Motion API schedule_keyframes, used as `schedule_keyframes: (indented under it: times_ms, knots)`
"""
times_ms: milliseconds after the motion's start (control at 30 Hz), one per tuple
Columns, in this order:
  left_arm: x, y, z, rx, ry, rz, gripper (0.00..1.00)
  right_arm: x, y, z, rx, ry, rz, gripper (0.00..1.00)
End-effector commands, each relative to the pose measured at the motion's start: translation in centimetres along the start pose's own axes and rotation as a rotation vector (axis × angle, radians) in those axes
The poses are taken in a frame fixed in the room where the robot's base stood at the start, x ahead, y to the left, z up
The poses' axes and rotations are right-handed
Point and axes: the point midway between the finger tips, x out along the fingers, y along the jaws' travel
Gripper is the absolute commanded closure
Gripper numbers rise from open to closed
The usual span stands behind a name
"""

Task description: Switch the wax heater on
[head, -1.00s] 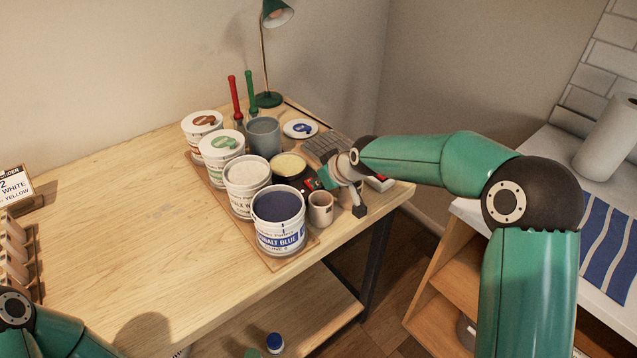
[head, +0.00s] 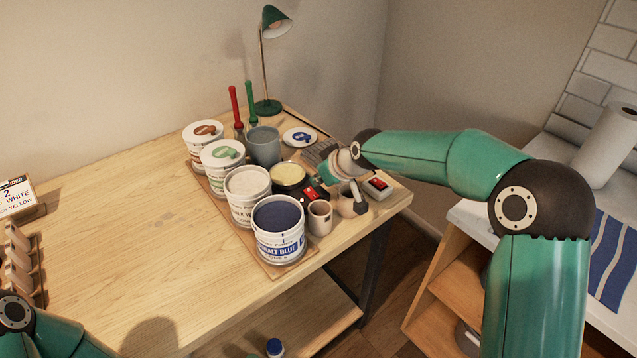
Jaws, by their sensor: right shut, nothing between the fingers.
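The wax heater (head: 289,174) is a dark round pot of pale yellow wax, in the middle of the group on the table. A dark part with a small red switch (head: 316,194) shows at its front right. A grey box (head: 379,187) with a red switch lies right of the gripper. My left gripper is out of view; only part of my left arm shows at the lower left.
Tubs crowd the heater's left, including the cobalt blue one (head: 279,226) and the white one (head: 247,193). A beige cup (head: 320,217) stands in front. A grey pot (head: 264,146) and a green lamp (head: 268,60) stand behind. The table's left side is mostly clear.

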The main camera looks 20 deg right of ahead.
Motion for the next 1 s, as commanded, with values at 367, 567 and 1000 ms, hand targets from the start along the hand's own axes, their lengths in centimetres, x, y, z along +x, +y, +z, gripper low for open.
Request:
schedule_keyframes:
  times_ms: [367, 567, 1000]
  knots:
    - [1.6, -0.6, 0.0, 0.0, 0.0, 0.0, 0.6, -7.5, 0.0, 0.8, -0.001, 0.004, 0.001, 1.0]
    - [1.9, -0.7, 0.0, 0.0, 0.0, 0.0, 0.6, -10.0, 0.0, 1.3, -0.001, 0.001, 0.0, 1.0]
    - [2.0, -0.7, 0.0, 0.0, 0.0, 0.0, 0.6, -10.7, 0.0, 1.4, 0.0, -0.001, 0.0, 1.0]
